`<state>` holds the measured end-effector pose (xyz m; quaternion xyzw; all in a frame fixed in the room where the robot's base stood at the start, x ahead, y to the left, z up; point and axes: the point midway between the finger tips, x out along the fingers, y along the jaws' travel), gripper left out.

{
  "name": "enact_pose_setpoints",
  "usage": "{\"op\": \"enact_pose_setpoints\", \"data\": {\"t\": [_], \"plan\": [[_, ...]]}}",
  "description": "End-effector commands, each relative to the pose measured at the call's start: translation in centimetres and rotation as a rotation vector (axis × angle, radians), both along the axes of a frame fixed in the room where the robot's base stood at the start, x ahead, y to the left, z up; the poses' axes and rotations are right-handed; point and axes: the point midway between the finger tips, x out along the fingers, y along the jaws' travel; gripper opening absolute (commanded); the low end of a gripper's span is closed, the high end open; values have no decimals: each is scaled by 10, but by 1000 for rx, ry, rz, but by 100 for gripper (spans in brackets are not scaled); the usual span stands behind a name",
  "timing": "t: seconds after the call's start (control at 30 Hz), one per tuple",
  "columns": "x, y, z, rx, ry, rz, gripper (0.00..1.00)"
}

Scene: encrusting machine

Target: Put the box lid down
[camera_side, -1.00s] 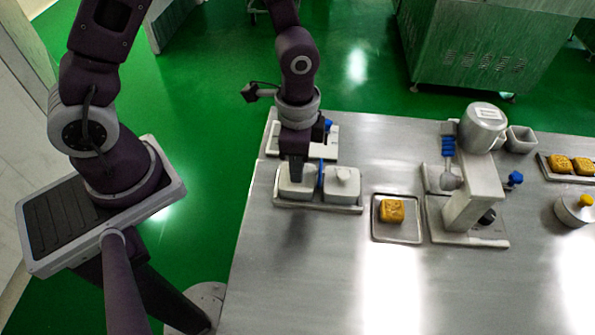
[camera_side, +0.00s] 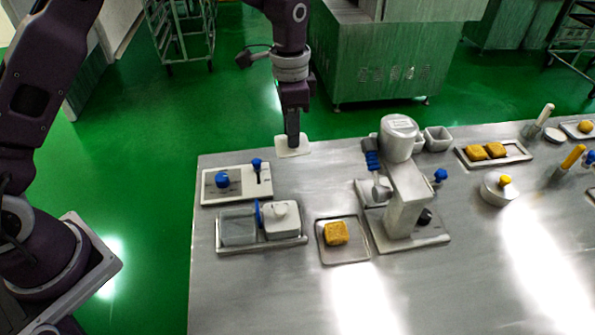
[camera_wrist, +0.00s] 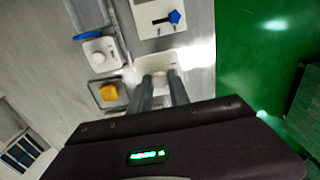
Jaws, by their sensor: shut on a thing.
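My gripper (camera_side: 293,140) is shut on a flat white box lid (camera_side: 291,152), seen at the table's back edge, behind the control panel. Its height above the surface is hard to tell. In the wrist view the fingers (camera_wrist: 160,78) close on the lid (camera_wrist: 156,62). The box it matches, an open grey box (camera_side: 238,228), stands uncovered on a tray (camera_side: 262,246) at the front left.
A tray (camera_side: 343,254) with a yellow cake and the encrusting machine (camera_side: 408,195) stand to the right. The front of the table is bare, and there is clear tabletop right of the panel.

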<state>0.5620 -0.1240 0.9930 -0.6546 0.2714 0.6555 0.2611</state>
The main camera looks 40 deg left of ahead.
Motion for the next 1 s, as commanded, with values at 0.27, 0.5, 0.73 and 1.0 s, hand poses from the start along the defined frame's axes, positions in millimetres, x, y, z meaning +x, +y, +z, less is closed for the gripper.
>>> {"op": "enact_pose_setpoints", "data": {"t": [0.27, 0.5, 0.73, 1.0], "plan": [[44, 3, -25, 14, -1, -14, 0], [45, 3, -75, 13, -4, -14, 0], [45, 3, -111, 13, -4, -14, 0], [46, 3, -115, 13, -7, -14, 0]]}}
